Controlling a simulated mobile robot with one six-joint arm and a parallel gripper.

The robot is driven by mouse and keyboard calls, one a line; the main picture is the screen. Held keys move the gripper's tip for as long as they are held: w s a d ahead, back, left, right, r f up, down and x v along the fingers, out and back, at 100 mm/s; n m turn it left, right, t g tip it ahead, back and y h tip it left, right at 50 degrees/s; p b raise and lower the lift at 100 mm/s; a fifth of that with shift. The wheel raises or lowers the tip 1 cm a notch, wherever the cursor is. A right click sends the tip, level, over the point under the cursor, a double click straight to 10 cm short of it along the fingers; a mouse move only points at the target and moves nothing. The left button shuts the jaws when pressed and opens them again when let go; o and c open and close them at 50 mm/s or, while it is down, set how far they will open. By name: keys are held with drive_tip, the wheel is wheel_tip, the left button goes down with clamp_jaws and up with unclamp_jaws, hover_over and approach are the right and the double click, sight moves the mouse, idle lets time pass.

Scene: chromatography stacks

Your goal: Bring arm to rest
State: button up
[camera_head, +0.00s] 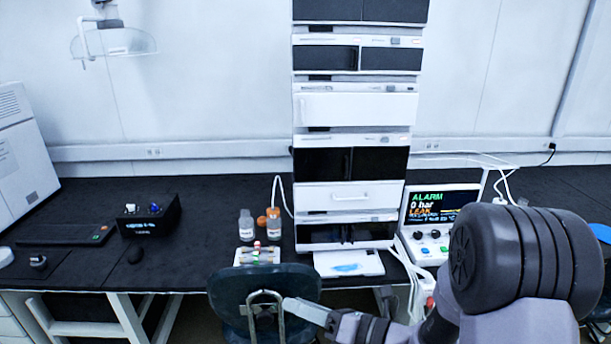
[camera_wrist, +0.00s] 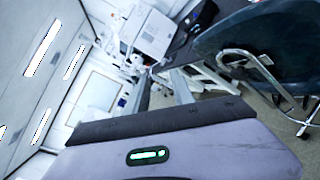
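My arm enters the head view from the lower right and reaches left, low in front of the bench. The pale end of my gripper (camera_head: 306,310) is in front of the dark chair (camera_head: 228,297), near its metal frame. I cannot tell whether it touches the chair, and the fingers are too unclear to tell open from shut. Nothing is visibly held. The wrist view is tilted and shows no fingers. A grey-purple part of my own body with a green light fills its lower part.
The chair also shows in the wrist view (camera_wrist: 232,38). The black bench (camera_head: 80,205) carries the chromatography stack (camera_head: 359,108), bottles (camera_head: 246,226), a small tray (camera_head: 242,257) and a black box (camera_head: 150,218). A monitor (camera_head: 443,205) reads ALARM, 0 bar, LEAK.

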drive_tip(key=s+a+r+n+g+h, duration=0.2)
drive_tip(key=s+n+g, duration=0.2)
drive_tip(key=s+n, duration=0.35)
drive_tip(key=s+a+r+n+g+h, duration=0.1)
drive_tip(key=s+r+n+g, duration=0.2)
drive_tip(key=s+n, duration=0.45)
drive_tip(key=s+d+r+n+t+h+b, duration=0.1)
drive_tip(key=s+d+n+t+h, duration=0.1)
drive_tip(key=d+n+h, duration=0.3)
drive_tip(key=s+d+r+n+t+h, duration=0.1)
drive_tip(key=s+d+n+h, duration=0.3)
drive_tip(key=d+n, duration=0.4)
drive_tip(key=shift+s+d+t+h+b, duration=0.35)
drive_tip(key=shift+d+t+h, duration=0.25)
drive_tip(key=shift+t, duration=0.3)
